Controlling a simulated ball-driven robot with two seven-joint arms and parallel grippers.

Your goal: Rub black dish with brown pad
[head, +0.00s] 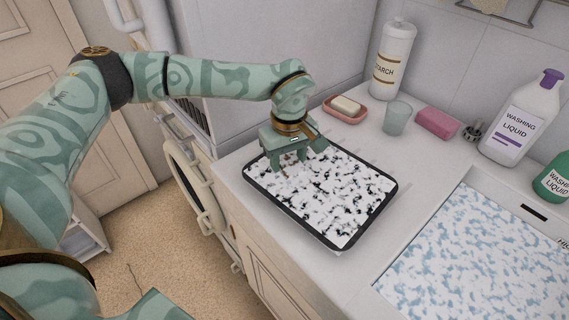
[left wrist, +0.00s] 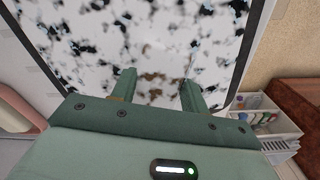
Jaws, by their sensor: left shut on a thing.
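The black dish (head: 382,208) is a dark-rimmed rectangular tray on the counter. White foam with black gaps covers its inside. It also fills the top of the left wrist view (left wrist: 242,75). My left gripper (head: 289,168) points down into the dish near its back left corner. In the left wrist view its two fingers stand apart on either side of the foam-flecked brown pad (left wrist: 152,77), which they hold. The pad is mostly hidden by foam, and only brown patches show. It seems to be at the foamy surface. My right gripper is not in view.
A sink of bluish suds (head: 470,260) is at the right. Behind the dish stand a soap dish (head: 334,110), a glass (head: 397,118), a pink sponge (head: 437,123), a starch bottle (head: 392,60) and a washing liquid bottle (head: 520,120). Bare counter separates dish and sink.

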